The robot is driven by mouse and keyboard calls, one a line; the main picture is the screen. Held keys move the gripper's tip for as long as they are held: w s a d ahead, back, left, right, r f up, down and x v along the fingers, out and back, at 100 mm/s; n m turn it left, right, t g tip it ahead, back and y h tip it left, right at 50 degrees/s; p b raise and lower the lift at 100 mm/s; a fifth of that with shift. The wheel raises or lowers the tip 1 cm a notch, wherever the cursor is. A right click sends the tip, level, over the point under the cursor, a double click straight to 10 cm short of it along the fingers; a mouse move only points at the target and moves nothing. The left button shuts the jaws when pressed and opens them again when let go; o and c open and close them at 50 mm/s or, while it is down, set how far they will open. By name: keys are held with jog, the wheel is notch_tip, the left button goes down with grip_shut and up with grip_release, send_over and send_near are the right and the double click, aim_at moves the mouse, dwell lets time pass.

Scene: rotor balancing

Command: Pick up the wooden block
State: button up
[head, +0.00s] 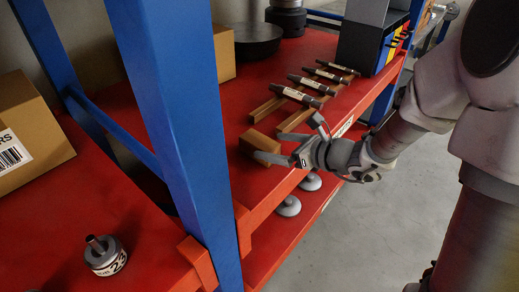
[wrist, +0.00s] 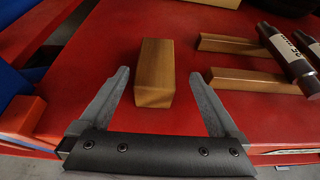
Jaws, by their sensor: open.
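The wooden block (wrist: 154,72) is a plain brown rectangular piece lying on the red shelf. In the wrist view it sits ahead of and partly between the tips of my gripper (wrist: 158,82), with a gap to each finger. In the head view the wooden block (head: 259,145) lies near the shelf's front edge, left of the wooden rails. My gripper (head: 291,145) is open and empty there, reaching in low from the right, with its fingers beside the block. Whether the fingers touch the shelf is not clear.
Dark shafts (head: 297,95) with labels rest across wooden rails (head: 297,120) right of the block. A blue upright (head: 180,120) stands to the left. A cardboard box (head: 28,135) and a labelled grey weight (head: 105,256) sit on the left shelf. Grey discs (head: 288,206) lie on the lower shelf.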

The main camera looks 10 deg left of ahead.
aim_at(259, 145)
jog(key=x, duration=0.1)
jog(key=b+x, duration=0.1)
jog(key=x, duration=0.2)
jog(key=shift+s+a+f, duration=0.2)
jog(key=shift+s+f, duration=0.05)
jog(key=shift+f, duration=0.1)
jog(key=shift+w+a+f+b, duration=0.15)
jog(key=shift+w+a+b, duration=0.15)
jog(key=shift+a, duration=0.05)
grip_shut()
